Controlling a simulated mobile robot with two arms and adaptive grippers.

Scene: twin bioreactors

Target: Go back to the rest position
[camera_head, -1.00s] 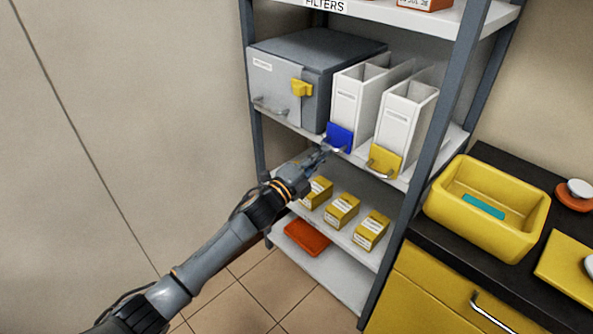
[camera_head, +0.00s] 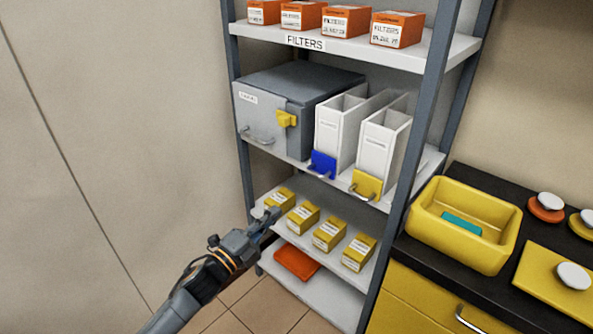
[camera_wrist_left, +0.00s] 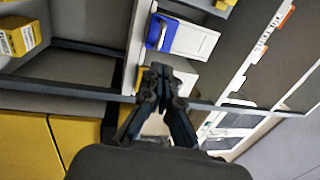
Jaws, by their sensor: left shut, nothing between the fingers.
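My left gripper (camera_head: 268,217) is shut and empty in the head view. It is in front of the shelf unit, to the left of the lower shelf with yellow boxes, apart from the binders. In the left wrist view the closed fingers (camera_wrist_left: 165,78) show at the centre, with nothing between them. A white binder with a blue tab (camera_head: 322,164) and a white binder with a yellow tab (camera_head: 366,185) stand upright on the middle shelf. The blue tab also shows in the left wrist view (camera_wrist_left: 161,33). My right gripper is not in view.
A grey box with a yellow latch (camera_head: 287,119) stands left of the binders. Orange filter boxes (camera_head: 397,30) line the top shelf, and several yellow boxes (camera_head: 328,235) stand below. A yellow bin (camera_head: 465,250) sits on the dark counter at right. The left wall side is clear.

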